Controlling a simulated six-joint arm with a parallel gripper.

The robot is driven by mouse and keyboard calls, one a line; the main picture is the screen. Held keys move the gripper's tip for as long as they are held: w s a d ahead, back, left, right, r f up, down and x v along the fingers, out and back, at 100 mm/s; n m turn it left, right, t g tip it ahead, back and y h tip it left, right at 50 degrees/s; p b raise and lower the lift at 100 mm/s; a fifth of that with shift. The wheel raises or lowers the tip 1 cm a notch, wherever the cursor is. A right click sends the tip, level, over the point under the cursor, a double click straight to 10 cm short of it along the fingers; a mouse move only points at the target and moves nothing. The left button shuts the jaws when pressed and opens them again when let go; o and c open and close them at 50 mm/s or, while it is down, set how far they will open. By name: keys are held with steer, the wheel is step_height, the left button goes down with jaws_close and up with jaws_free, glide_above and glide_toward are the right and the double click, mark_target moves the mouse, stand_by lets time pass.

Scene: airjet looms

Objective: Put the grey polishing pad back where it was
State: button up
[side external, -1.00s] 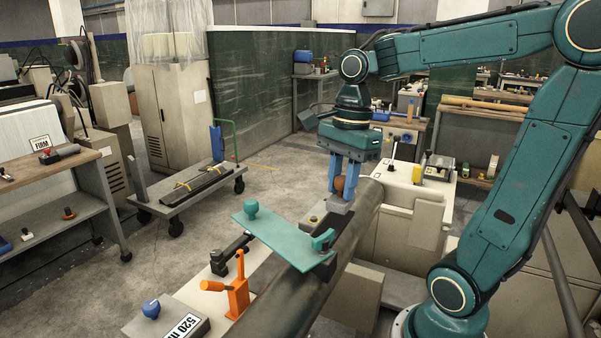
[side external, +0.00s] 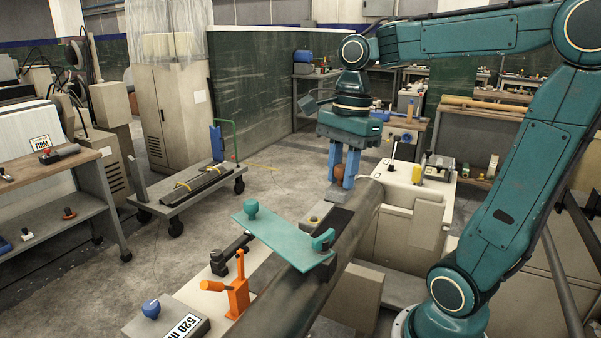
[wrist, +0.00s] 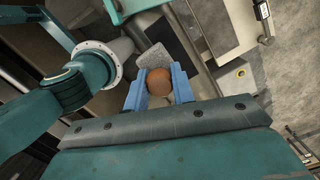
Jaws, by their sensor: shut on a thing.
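The grey polishing pad (wrist: 152,56) has a round brown knob (wrist: 158,82). My gripper (wrist: 160,80) is shut on this knob, with one blue finger on each side of it. In the side view my gripper (side external: 343,175) points down over the far part of the long dark beam (side external: 350,222). A dark strip (side external: 337,219) on top of the beam lies bare just in front of the gripper.
A teal plate (side external: 285,238) with a knob lies across the beam. An orange clamp (side external: 238,295) and a grey box (side external: 180,322) with a blue knob stand nearer. Open floor lies left, around a cart (side external: 195,190).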

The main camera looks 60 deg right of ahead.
steer(key=shift+w+d, duration=0.35)
steer(key=shift+w, duration=0.2)
steer(key=w+d+f, duration=0.3)
steer(key=w+d, duration=0.2)
steer(key=w, duration=0.2)
steer(key=w+d+f, duration=0.4)
steer(key=w+d, duration=0.1)
steer(key=w, duration=0.3)
steer(key=shift+w+d+f, duration=0.25)
steer(key=shift+f, duration=0.05)
steer(key=shift+f, duration=0.1)
step_height(320, 180, down, 20)
steer(key=shift+r, duration=0.1)
stand_by(0.4)
steer(key=o, duration=1)
steer(key=shift+c, duration=0.2)
